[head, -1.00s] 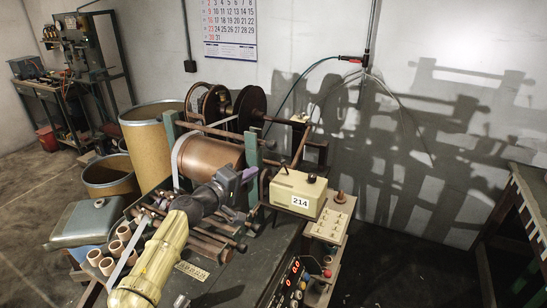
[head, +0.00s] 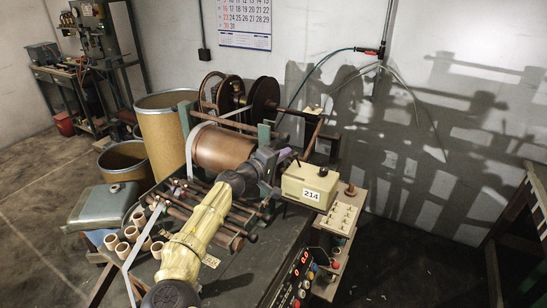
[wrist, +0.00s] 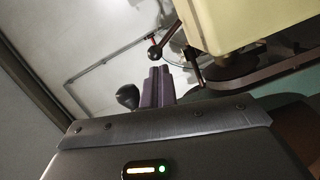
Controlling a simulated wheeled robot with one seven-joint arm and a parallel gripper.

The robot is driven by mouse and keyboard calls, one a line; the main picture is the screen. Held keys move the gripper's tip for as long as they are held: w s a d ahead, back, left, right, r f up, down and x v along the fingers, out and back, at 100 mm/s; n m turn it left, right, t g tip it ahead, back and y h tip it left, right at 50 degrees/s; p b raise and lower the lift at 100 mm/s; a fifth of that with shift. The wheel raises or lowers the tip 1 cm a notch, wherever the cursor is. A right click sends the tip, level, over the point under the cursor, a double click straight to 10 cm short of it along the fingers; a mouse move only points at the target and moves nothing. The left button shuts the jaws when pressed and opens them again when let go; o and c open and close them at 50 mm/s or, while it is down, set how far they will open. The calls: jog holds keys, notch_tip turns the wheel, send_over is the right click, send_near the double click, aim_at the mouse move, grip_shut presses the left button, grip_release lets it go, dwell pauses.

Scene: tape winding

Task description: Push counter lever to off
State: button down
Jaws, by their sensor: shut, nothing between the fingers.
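The counter (head: 310,186) is a cream box showing 214 on its front, and it fills the upper right of the wrist view (wrist: 235,22). A short dark lever (head: 298,162) shows at its left side in the head view. In the wrist view a dark ball-ended lever (wrist: 155,52) sticks out beside the box. My gripper (head: 280,158) is at the left of the counter, close to the lever. Its purple fingers (wrist: 158,86) are together and empty, apart from the ball in the wrist view. I cannot tell whether they touch the lever in the head view.
A copper drum (head: 222,148) and rods lie left of my gripper. Several small cups (head: 125,240) sit at lower left. Open floor lies at the right.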

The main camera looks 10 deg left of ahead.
jog(key=shift+w+d+f, duration=0.1)
jog(key=shift+w+d, duration=0.25)
jog(key=shift+w, duration=0.2)
jog(key=shift+s+d+r+m+g+b, duration=0.15)
jog(key=shift+d+m+b, duration=0.1)
jog(key=shift+m+b, duration=0.35)
jog(key=shift+d+r+m+g+b, duration=0.15)
jog(key=shift+d+m+b, duration=0.2)
jog(key=shift+b, duration=0.4)
jog(key=shift+s+d+r+m+y+b, duration=0.15)
jog(key=shift+d+m+y+b, duration=0.15)
jog(key=shift+m+b, duration=0.6)
jog(key=m+b, duration=0.1)
jog(key=d+m+y+b, duration=0.1)
jog(key=b, duration=0.1)
jog(key=d+m+b, duration=0.1)
jog(key=shift+s+r+b, duration=0.25)
jog(key=shift+s+b, duration=0.1)
jog(key=shift+s, duration=0.05)
jog(key=shift+r, duration=0.25)
